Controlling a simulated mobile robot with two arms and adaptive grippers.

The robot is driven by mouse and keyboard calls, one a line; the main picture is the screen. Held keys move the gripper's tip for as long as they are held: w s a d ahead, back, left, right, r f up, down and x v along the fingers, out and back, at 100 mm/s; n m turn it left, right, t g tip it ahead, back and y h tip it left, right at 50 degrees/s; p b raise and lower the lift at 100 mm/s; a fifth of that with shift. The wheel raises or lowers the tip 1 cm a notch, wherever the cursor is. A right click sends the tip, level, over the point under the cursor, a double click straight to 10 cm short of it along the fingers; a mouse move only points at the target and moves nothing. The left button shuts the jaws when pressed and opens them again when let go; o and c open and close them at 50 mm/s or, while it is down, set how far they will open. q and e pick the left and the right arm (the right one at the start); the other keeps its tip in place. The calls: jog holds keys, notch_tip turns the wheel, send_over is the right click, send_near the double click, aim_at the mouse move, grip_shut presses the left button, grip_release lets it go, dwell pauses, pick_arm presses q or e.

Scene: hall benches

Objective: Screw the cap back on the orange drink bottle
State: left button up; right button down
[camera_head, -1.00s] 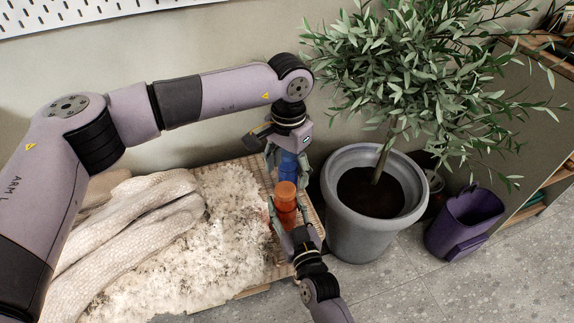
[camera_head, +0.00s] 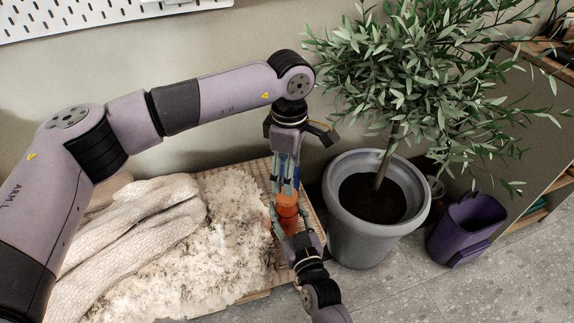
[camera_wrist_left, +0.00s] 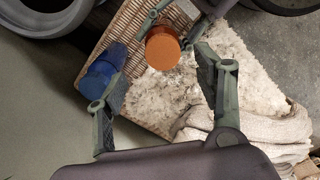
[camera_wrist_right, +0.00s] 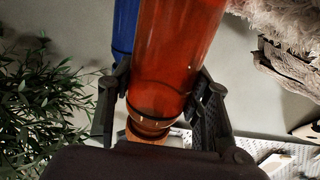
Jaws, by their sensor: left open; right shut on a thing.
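The orange drink bottle (camera_head: 287,224) stands upright at the right end of the woven bench, with its orange cap (camera_head: 287,199) at the top. My right gripper (camera_wrist_right: 160,88) is shut around the bottle's body from the front. The left wrist view shows the round cap (camera_wrist_left: 162,48) from above; the right wrist view shows it at the neck (camera_wrist_right: 147,132). How tightly it sits cannot be told. My left gripper (camera_head: 285,184) points down just above the cap, open. Its fingers (camera_wrist_left: 160,65) lie either side of the cap, with gaps visible.
A blue bottle (camera_wrist_left: 103,70) stands close behind the orange one, partly hidden by my left gripper in the head view. A shaggy cream rug (camera_head: 232,230) and knitted blanket (camera_head: 130,225) cover the bench. A grey plant pot (camera_head: 350,235) and purple bin (camera_head: 465,225) stand right.

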pick_arm(q)
jog(key=n, duration=0.4)
jog(key=shift+a+r, duration=0.1)
jog(key=shift+r, duration=0.05)
jog(key=n, duration=0.4)
jog(key=shift+r, duration=0.2)
jog(key=n, duration=0.4)
jog(key=shift+s+a+r, duration=0.1)
jog(key=shift+r, duration=0.05)
jog(key=n, duration=0.4)
jog(key=shift+r, duration=0.15)
jog(key=shift+f, duration=4)
